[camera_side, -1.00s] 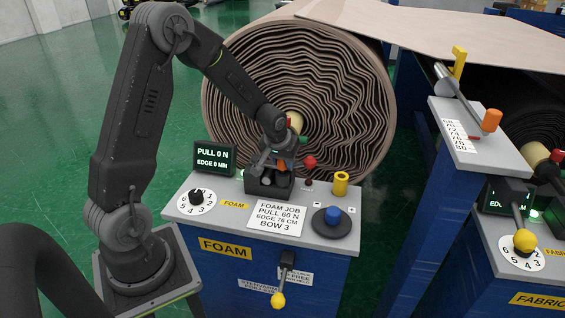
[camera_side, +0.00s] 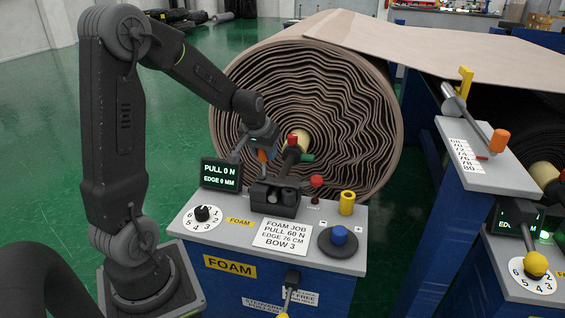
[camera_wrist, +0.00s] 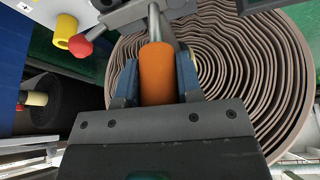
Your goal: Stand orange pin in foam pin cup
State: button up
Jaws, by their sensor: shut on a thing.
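My gripper (camera_side: 262,152) is shut on the orange pin (camera_side: 262,156), just above the dark block on the foam console. In the wrist view the orange pin (camera_wrist: 157,72) sits between the two blue-grey fingers (camera_wrist: 157,80). A metal shaft runs from its orange grip toward a grey part. I cannot tell whether the shaft tip is clear of the block. A hollow yellow cup (camera_side: 347,203), which looks like the foam pin cup, stands upright at the console's right back, apart from the gripper. It also shows in the wrist view (camera_wrist: 64,31), at upper left.
The dark block (camera_side: 275,198) stands on the foam console (camera_side: 228,225). A red-knobbed lever (camera_side: 316,183) rises between block and cup. A blue button (camera_side: 339,236) lies in front of the cup. The wrapped roll (camera_side: 335,100) is close behind. A screen (camera_side: 220,174) stands left.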

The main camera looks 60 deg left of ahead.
notch_tip(320, 180, up, 2)
jog(key=s+a, duration=0.3)
jog(key=w+d, duration=0.8)
jog(key=w, duration=0.4)
jog(key=w+d+f, duration=0.1)
jog(key=w+d, duration=0.7)
jog(key=w, duration=0.4)
jog(key=shift+f, duration=0.3)
jog(key=shift+f, duration=2.95)
jog(key=shift+f, duration=3.1)
jog(key=o, duration=1)
jog(key=shift+s, duration=0.1)
